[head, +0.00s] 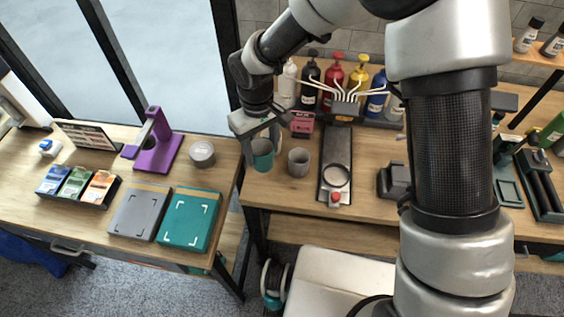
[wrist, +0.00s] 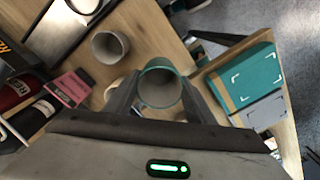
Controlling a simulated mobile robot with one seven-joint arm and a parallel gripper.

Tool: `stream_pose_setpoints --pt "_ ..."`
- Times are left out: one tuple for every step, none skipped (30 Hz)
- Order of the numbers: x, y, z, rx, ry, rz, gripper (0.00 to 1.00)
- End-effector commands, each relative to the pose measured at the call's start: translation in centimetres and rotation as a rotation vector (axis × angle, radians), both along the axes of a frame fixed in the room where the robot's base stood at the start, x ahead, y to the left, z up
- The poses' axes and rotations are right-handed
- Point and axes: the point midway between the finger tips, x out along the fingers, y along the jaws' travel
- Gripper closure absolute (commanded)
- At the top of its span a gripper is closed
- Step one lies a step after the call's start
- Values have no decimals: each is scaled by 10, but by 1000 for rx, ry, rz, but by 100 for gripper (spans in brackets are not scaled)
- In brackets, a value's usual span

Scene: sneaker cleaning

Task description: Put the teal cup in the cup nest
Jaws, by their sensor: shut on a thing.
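The teal cup (head: 262,160) is upright at the left end of the right-hand table. My gripper (head: 259,140) is shut on it from above. In the wrist view the teal cup (wrist: 160,70) sits between the two fingers (wrist: 160,95), its open mouth facing the camera. I cannot tell whether its base touches the table. A round ring (head: 336,176) at the front of a dark slide looks like the cup nest; it stands to the right of my gripper. Part of it shows at the top edge of the wrist view (wrist: 84,5).
A grey cup (head: 298,162) stands between the teal cup and the slide. Several bottles (head: 333,80) with thin tubes and a pink card (head: 302,123) stand behind. The left table holds a teal box (head: 190,220), a grey box (head: 140,212) and a purple stand (head: 153,145).

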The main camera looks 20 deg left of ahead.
Motion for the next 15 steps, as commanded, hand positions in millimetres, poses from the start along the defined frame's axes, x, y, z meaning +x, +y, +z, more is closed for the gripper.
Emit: stream_pose_setpoints --pt "0 0 4 0 -1 0 72" --pt "1 -1 5 -1 -1 0 72" --pt "2 -3 6 -1 0 -2 72" --pt "4 -7 6 -2 -1 -3 72" --pt "7 -12 6 -3 -1 -4 72" --pt "12 -20 7 -4 -2 -6 72" --pt "16 -28 7 -5 -3 -7 72" --pt "21 -38 8 -6 -3 -7 72" --pt "28 -53 9 -7 -3 -9 72" --pt "33 -65 9 -9 -5 -9 72" --pt "38 -77 11 -10 -4 -10 72" --pt "44 -94 12 -10 -4 -9 72" --pt "47 -107 13 -10 -3 -9 72" --pt "51 -118 15 -9 -3 -9 72" --pt "54 -134 16 -10 -3 -8 72"
